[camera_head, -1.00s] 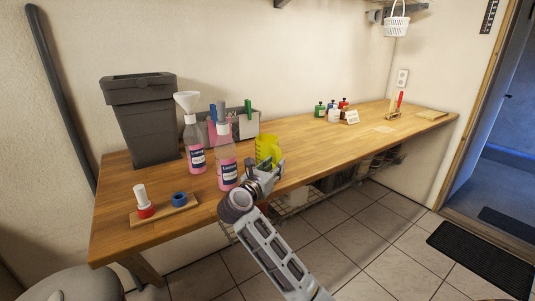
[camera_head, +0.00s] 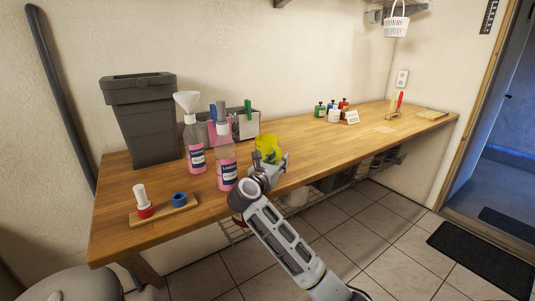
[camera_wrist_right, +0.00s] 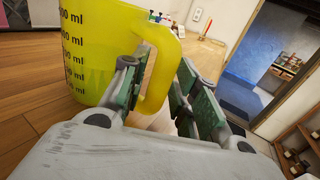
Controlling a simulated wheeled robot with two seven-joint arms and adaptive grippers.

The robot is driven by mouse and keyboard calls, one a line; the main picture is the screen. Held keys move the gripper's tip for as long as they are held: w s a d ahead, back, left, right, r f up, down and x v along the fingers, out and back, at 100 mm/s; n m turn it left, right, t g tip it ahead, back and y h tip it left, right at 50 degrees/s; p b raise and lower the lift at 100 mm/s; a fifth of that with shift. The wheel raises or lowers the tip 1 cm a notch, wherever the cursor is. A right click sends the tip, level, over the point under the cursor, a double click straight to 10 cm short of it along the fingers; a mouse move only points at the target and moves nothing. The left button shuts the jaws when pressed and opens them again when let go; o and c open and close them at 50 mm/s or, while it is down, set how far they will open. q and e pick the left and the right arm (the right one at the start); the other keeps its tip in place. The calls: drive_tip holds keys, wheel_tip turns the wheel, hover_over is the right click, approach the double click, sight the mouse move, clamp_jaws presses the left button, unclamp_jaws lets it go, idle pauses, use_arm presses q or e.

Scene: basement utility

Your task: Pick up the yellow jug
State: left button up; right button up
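The yellow jug (camera_head: 268,144) stands on the wooden bench near its front edge, right of the pink bottles. In the right wrist view the jug (camera_wrist_right: 85,45) fills the upper left, with dark ml marks on its side. Its handle (camera_wrist_right: 165,60) faces my right gripper. My right gripper (camera_head: 270,160) is at the jug's front right side. In the right wrist view its green-padded fingers (camera_wrist_right: 158,85) stand on either side of the handle, open, with a gap on the right. My left gripper is not in view.
Behind is a grey organizer (camera_head: 245,124). A grey bin (camera_head: 146,125) stands at the back left. The bench right of the jug is largely clear.

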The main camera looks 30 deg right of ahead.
sight(279, 153)
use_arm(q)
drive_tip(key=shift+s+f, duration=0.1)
use_arm(e)
clamp_jaws()
drive_tip(key=shift+r, duration=0.2)
drive_tip(key=shift+r, duration=0.45)
drive_tip(key=shift+r+p, duration=0.35)
drive_tip(key=shift+r, duration=0.85)
drive_tip(key=shift+s, duration=0.3)
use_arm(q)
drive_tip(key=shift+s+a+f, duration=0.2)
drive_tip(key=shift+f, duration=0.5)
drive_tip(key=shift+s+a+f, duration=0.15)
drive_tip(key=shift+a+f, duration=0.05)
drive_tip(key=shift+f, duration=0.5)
use_arm(e)
drive_tip(key=s+d, duration=0.1)
drive_tip(key=s, duration=1.6)
drive_tip(key=shift+s+d, duration=0.2)
